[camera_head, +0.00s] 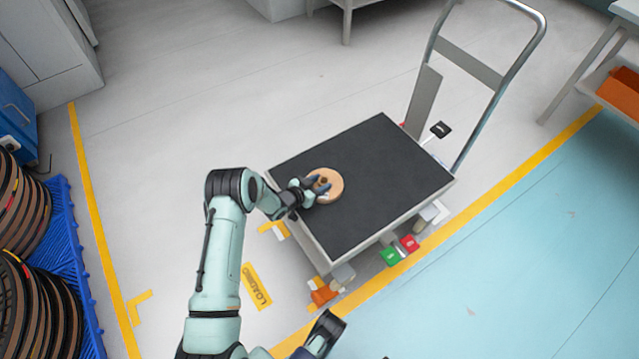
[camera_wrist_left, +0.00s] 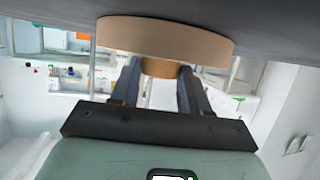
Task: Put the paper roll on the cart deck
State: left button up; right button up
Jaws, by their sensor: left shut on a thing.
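The paper roll (camera_head: 334,181) is a tan, thick disc with a core at its middle, at the left part of the dark deck of the cart (camera_head: 385,170). My left gripper (camera_head: 317,187) reaches in from the left and is shut on the roll's core. In the left wrist view the roll (camera_wrist_left: 165,35) lies just beyond my fingers (camera_wrist_left: 160,82), which close on the core. Its far side is against or very close to the dark deck surface; I cannot tell whether it bears on it. My right gripper is not seen clearly in either view.
The cart's metal handle (camera_head: 512,75) rises at the far right end. The rest of the deck is bare. A blue pallet (camera_head: 75,260) with dark reels stands at the left. Yellow floor lines (camera_head: 95,210) run on both sides. A table with an orange bin (camera_head: 622,92) is at the upper right.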

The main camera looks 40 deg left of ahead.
pick_arm(q)
jog(key=o, duration=1.2)
jog(key=shift+r, duration=0.15)
jog(key=p+v, duration=0.3)
jog(key=v, duration=0.7)
jog(key=shift+s+r, duration=0.15)
jog(key=shift+s, duration=0.2)
jog(key=shift+s+a+r+p, duration=0.1)
jog(key=shift+s+r+p, duration=0.1)
jog(key=shift+s+p, duration=0.3)
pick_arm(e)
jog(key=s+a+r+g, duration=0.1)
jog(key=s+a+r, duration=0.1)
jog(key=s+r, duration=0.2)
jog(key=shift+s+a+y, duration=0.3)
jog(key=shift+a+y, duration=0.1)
pick_arm(q)
jog(key=shift+s, duration=0.1)
